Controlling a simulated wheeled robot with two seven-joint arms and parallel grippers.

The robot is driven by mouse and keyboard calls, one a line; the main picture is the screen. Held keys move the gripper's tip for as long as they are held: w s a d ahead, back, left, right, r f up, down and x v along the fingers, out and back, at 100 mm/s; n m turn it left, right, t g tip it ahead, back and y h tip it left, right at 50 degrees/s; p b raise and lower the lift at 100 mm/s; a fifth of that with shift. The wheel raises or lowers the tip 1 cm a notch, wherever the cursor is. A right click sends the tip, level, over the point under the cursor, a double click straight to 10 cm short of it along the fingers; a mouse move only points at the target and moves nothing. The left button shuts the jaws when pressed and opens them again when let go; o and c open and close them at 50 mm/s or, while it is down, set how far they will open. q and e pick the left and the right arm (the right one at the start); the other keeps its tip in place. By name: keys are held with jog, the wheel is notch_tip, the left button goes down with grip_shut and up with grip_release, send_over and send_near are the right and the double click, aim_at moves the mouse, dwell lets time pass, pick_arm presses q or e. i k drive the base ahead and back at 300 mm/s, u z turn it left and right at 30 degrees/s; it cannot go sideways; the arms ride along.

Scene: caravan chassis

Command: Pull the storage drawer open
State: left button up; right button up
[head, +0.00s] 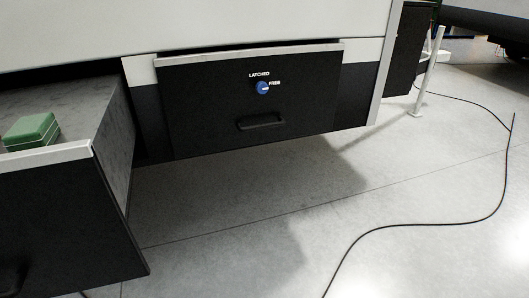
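A black drawer front (210,112) with a pale top edge sits in the caravan's side at the centre and looks closed. It carries a dark bar handle (261,121). Neither of my grippers is in view.
A green box (31,131) lies inside the pulled-out left drawer. A black cable (420,223) curves across the grey floor at the right. A white post (428,75) stands beyond the caravan's corner. The floor before the centre drawer is clear.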

aim_at(212, 102)
jog(key=z, duration=0.95)
jog(key=i, duration=1.15)
jog(key=u, duration=1.1)
jog(key=i, duration=0.55)
jog(key=u, duration=0.45)
